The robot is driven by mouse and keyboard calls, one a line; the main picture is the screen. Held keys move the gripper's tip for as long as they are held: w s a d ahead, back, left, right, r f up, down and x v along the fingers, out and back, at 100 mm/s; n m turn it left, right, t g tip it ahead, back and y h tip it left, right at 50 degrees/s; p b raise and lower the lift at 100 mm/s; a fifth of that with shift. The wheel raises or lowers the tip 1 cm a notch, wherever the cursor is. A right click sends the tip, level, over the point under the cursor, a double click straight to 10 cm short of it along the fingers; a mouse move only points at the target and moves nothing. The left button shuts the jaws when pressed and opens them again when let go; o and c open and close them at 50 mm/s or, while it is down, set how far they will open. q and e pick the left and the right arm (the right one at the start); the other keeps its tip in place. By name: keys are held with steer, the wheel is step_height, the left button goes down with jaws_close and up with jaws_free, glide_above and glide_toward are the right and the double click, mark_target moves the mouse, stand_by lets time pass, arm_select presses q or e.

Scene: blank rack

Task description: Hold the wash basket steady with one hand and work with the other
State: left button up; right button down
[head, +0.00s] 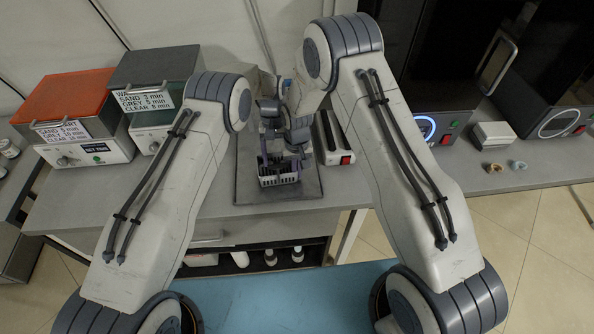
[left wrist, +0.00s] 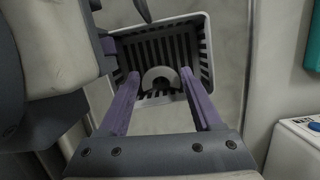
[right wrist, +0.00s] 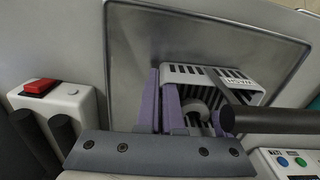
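The white slotted wash basket (head: 281,181) stands on a grey tray (head: 308,190) on the bench. It also shows in the left wrist view (left wrist: 205,50) and, with its lettering, in the right wrist view (right wrist: 245,80). A pale rounded piece (left wrist: 160,75) shows inside it. My right gripper (right wrist: 163,85) has its purple fingers close together at one end wall of the basket, apparently closed on that wall; the contact is partly hidden. My left gripper (left wrist: 160,76) has its purple fingers spread over the basket, with nothing between them.
A white box with a red switch (head: 346,160) stands right of the tray. Two labelled machines, one with an orange lid (head: 75,95), stand at the left. Two small rings (head: 493,168) lie at the right. My arms cover much of the bench.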

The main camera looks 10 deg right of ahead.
arm_select(q)
steer(key=s+v, duration=0.2)
steer(key=v, duration=0.6)
steer(key=shift+r, duration=0.65)
stand_by(1.0)
arm_select(e)
steer(key=c, duration=1)
jaws_free()
steer(key=shift+w+r, duration=0.1)
steer(key=shift+r, duration=0.05)
